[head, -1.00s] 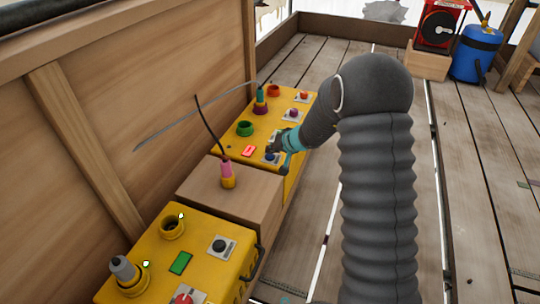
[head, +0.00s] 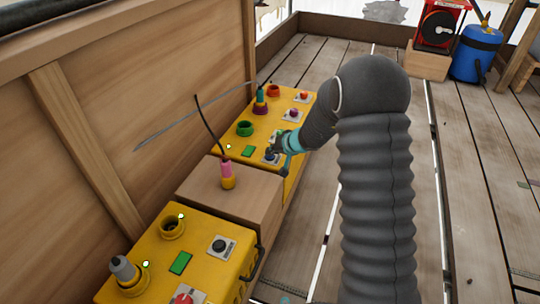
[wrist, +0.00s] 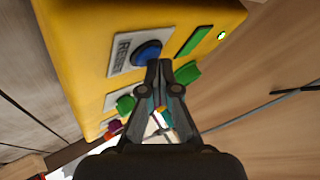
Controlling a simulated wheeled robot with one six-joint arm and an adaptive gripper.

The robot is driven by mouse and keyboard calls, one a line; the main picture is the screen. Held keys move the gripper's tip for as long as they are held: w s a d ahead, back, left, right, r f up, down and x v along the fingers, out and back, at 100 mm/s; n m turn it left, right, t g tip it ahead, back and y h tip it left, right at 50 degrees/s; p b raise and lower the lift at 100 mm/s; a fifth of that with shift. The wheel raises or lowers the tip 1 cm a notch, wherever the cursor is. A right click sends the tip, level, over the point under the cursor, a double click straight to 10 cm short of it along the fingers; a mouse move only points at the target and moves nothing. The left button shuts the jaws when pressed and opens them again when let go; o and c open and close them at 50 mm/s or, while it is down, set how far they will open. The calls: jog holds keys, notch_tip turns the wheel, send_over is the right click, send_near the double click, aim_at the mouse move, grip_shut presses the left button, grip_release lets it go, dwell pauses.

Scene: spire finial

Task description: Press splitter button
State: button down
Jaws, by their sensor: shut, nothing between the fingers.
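The far yellow box (head: 268,124) carries a blue button (head: 269,156). In the wrist view the blue button (wrist: 146,53) sits on a white plate marked RESET. My gripper (head: 276,149) is shut and empty. In the wrist view its fingertips (wrist: 160,66) are at the edge of the blue button; I cannot tell whether they press it. A green rectangular panel (head: 248,151) and a small lit light (head: 228,146) are beside it. Which button is the splitter's is not labelled in view.
The near yellow box (head: 143,234) has a black button (head: 220,245), a red button (head: 183,299) and a grey plug (head: 123,268). A wooden block (head: 248,190) between the boxes holds a pink plug (head: 226,167).

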jog(key=shift+r, duration=0.1)
dwell(0.3)
jog(key=shift+r, duration=0.7)
jog(key=shift+r, duration=0.1)
jog(key=shift+r+p, duration=1.3)
jog(key=shift+r, duration=1.15)
